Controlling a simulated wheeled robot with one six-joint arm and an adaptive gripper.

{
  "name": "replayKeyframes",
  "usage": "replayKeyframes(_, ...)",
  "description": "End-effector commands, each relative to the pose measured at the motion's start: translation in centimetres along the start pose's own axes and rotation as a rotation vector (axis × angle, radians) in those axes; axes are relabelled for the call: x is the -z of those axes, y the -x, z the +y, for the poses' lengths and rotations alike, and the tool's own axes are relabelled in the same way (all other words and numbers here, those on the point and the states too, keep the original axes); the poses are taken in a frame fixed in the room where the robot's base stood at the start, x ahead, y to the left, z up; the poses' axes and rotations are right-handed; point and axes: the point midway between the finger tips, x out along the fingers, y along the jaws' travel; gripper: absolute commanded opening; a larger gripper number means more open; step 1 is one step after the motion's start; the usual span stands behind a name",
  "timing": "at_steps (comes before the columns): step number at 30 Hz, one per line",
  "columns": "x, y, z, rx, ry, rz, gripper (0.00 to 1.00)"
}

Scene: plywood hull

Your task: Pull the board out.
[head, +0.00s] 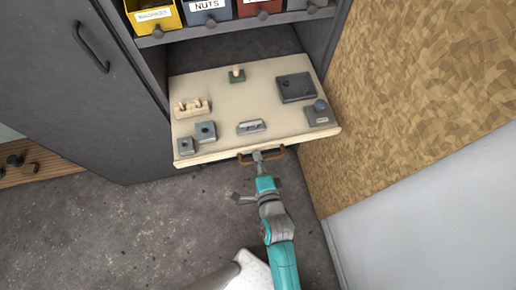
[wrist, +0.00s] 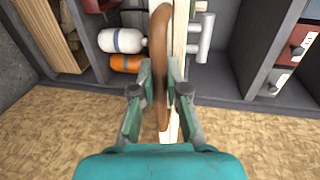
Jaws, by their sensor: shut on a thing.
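The board (head: 222,96) is a pale sliding panel that sticks out of the grey cabinet, with small blocks and fittings on its top. A brown curved handle (head: 262,154) is fixed to its front edge. My gripper (head: 258,158) is at the handle and shut on it. In the wrist view the handle (wrist: 158,50) runs between the two fingers of my gripper (wrist: 160,82), and the board's pale edge (wrist: 180,40) shows just behind it.
Labelled bins, one marked NUTS (head: 207,10), sit on a shelf above the board. A closed grey cabinet door (head: 60,80) is on the left. A chipboard wall (head: 420,90) stands close on the right. Grey floor (head: 150,230) is free in front.

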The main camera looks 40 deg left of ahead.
Motion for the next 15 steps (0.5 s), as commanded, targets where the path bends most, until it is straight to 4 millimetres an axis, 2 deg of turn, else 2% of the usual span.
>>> replayKeyframes(1, -0.02, 0.03, 0.17, -0.003, 0.0, 0.0, 0.2)
replayKeyframes(3, -0.02, 0.02, 0.15, -0.003, 0.0, 0.0, 0.38)
replayKeyframes(4, -0.02, 0.02, 0.14, -0.003, 0.0, 0.0, 0.39)
replayKeyframes(15, 0.0, 0.43, 0.09, -0.001, 0.0, 0.0, 0.39)
